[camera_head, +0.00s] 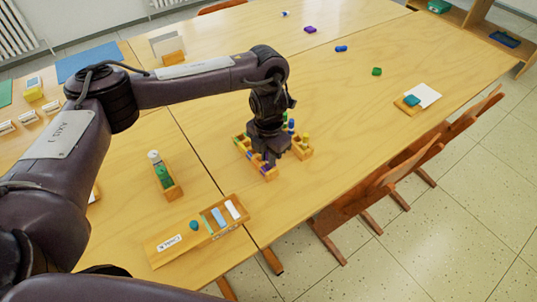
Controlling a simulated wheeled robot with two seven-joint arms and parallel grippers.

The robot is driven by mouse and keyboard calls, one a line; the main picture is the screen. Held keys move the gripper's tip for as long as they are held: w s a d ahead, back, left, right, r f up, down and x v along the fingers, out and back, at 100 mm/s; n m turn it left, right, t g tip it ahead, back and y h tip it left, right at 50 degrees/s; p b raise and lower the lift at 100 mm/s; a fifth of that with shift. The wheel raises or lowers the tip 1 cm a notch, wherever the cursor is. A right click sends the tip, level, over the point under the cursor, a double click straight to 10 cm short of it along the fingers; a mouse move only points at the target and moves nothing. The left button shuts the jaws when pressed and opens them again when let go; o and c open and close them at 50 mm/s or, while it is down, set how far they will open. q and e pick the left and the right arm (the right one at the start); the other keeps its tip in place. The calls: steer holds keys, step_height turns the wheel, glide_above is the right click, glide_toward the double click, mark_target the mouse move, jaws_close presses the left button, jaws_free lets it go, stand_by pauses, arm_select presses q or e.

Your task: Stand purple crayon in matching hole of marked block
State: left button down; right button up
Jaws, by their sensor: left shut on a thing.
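My left gripper (268,152) points down over a small wooden block (270,176) in the middle of the table. It is shut on what looks like the purple crayon, mostly hidden by the fingers. Purple pieces show at the block's near part, close to the fingertips; I cannot tell whether they stand in holes. A second wooden block (302,153) is just right of the gripper, with a yellow crayon (305,138) upright in it. Green and blue pieces show behind the gripper. Any mark on the blocks is too small to tell. My right gripper is not in view.
A wooden tray (160,257) with a label and light blue and white pieces lies at the front. A wooden holder (174,191) with a green item stands left. Chairs (350,205) line the right edge. The table right of the blocks is mostly clear.

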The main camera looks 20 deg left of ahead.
arm_select(q)
steer(key=shift+f, duration=0.3)
stand_by(0.4)
steer(key=c, duration=1.3)
jaws_free()
steer(key=shift+o, duration=1.1)
steer(key=shift+r, duration=0.15)
steer(key=shift+r+p, duration=2.65)
steer(key=shift+r, duration=0.3)
